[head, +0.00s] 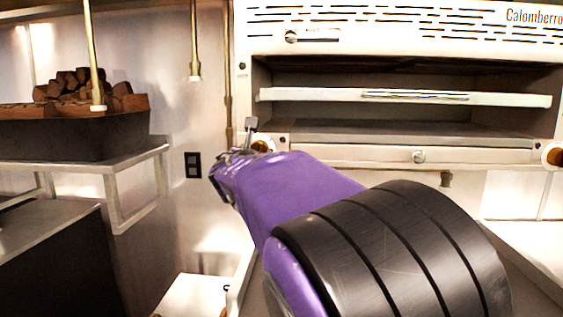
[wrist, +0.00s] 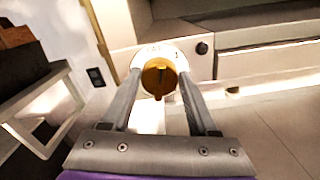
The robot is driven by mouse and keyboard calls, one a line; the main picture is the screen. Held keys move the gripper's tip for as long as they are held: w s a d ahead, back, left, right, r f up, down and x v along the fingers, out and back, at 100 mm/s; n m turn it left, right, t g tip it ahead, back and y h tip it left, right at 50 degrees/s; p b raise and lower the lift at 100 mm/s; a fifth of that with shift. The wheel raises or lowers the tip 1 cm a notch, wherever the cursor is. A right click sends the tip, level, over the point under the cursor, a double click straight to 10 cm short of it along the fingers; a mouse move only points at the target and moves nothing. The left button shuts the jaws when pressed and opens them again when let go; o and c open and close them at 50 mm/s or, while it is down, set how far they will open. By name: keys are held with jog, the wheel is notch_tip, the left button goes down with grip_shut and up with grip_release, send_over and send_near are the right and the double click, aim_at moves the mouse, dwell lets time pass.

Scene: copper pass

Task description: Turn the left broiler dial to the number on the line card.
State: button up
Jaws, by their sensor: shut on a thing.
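The left broiler dial is a brass knob on a pale round plate at the broiler's lower left. It shows in the wrist view (wrist: 159,78) and, partly covered by my gripper, in the head view (head: 262,146). My gripper (wrist: 160,76) has a finger on each side of the knob and is shut on it. A dark pointer or ridge on the knob faces down in the wrist view. Small marks on the plate are too blurred to read surely. In the head view my gripper (head: 250,135) reaches the broiler's left front edge. I cannot make out a line card.
The broiler (head: 400,155) has open shelves and a second brass dial (head: 553,156) at its right. A dark bin of firewood (head: 75,130) stands on a metal rack at left. Brass pipes hang above. A wall outlet (head: 193,165) is left of my gripper.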

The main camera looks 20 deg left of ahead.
jog(key=shift+d+m+b, duration=0.15)
jog(key=shift+m+b, duration=2.3)
jog(key=shift+m, duration=0.85)
jog(key=o, duration=1.4)
jog(key=shift+s+f, duration=0.1)
